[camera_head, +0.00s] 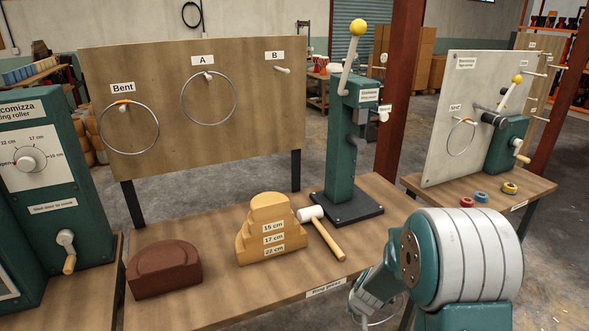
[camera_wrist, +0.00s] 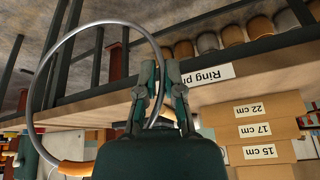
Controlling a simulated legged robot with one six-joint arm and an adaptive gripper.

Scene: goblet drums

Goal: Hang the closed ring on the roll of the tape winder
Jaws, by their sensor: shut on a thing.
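My gripper (camera_head: 364,306) is low in front of the bench, at the bottom of the head view. It is shut on a grey metal ring (camera_head: 384,321), mostly hidden there. In the wrist view, the ring (camera_wrist: 66,48) passes between the fingers (camera_wrist: 161,78) and arcs up and left, with an orange section (camera_wrist: 76,168) at lower left. The green machine (camera_head: 506,146) on the right bench, with a yellow-knobbed lever, a crank and a dark roll (camera_head: 490,118), appears to be the tape winder. My gripper is well apart from it.
A thin ring (camera_head: 461,153) hangs by the white board (camera_head: 462,80). Coloured tape rolls (camera_head: 481,197) lie before the machine. Stepped wooden blocks (camera_head: 270,230), a mallet (camera_head: 325,236) and a lever press (camera_head: 341,150) occupy the near bench. Two rings hang on the wooden board (camera_head: 240,125).

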